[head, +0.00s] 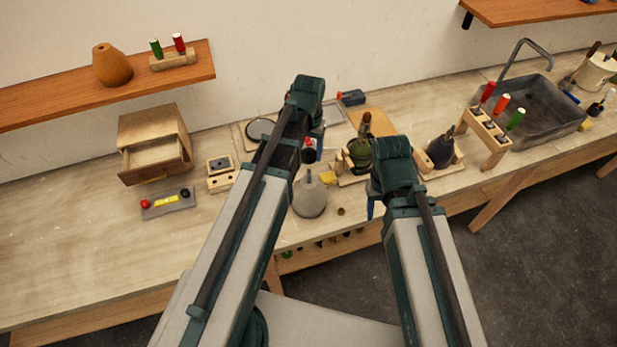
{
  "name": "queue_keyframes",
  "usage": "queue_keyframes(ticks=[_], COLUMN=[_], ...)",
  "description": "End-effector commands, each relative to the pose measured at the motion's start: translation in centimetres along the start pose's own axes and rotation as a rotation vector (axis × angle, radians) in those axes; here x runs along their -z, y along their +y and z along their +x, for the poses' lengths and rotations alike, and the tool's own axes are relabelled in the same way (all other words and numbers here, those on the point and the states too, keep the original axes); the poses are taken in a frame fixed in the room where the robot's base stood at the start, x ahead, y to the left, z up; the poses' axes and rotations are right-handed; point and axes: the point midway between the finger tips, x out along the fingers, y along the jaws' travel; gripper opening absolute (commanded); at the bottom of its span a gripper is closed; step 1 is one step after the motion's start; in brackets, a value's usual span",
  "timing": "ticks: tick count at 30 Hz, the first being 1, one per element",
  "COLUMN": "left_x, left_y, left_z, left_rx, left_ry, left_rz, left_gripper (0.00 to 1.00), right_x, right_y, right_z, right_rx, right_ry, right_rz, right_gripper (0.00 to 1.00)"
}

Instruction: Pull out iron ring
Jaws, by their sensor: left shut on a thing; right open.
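I cannot pick out an iron ring for sure. A round piece with a dark rim (261,130) lies at the back of the bench, left of my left arm. My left gripper (310,152) is over the middle of the bench, above a grey bottle-shaped piece (310,199). It is shut on a small red-topped dark thing (309,142), mostly hidden by the arm. My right gripper (371,208) is open near the bench's front edge, largely hidden behind its own wrist. A green bottle-like body (359,153) stands between the two arms, partly covered.
A wooden drawer box (155,145), a small switch block (219,171) and a grey strip with red and black knobs (166,203) are at left. A tool rack (487,136) and a sink (537,107) are at right. The bench's left front is clear.

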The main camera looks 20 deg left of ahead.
Motion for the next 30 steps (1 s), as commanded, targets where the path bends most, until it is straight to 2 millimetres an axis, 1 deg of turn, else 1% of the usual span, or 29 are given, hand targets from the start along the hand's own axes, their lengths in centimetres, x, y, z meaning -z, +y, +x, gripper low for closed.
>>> queue_keyframes(ticks=[1,16,26,30], left_x=[0.0,0.0,0.0,0.0], left_y=[0.0,0.0,0.0,0.0], left_z=[-0.5,-2.8,-2.8,-2.2], left_rx=[0.000,0.000,0.000,0.000], left_ry=[0.000,0.000,0.000,0.000], left_rz=[0.000,0.000,0.000,0.000], left_gripper=[0.00,0.00,0.00,0.00], right_x=[0.0,-0.2,-0.2,-0.1], right_y=[0.0,0.2,0.2,0.2], right_z=[-0.5,-2.8,-2.7,-2.2], right_rx=[0.000,0.002,0.002,0.002], right_ry=[0.000,-0.001,-0.001,-0.001], right_rz=[0.001,0.016,0.018,0.017], right_gripper=[0.50,0.50,0.50,0.50])
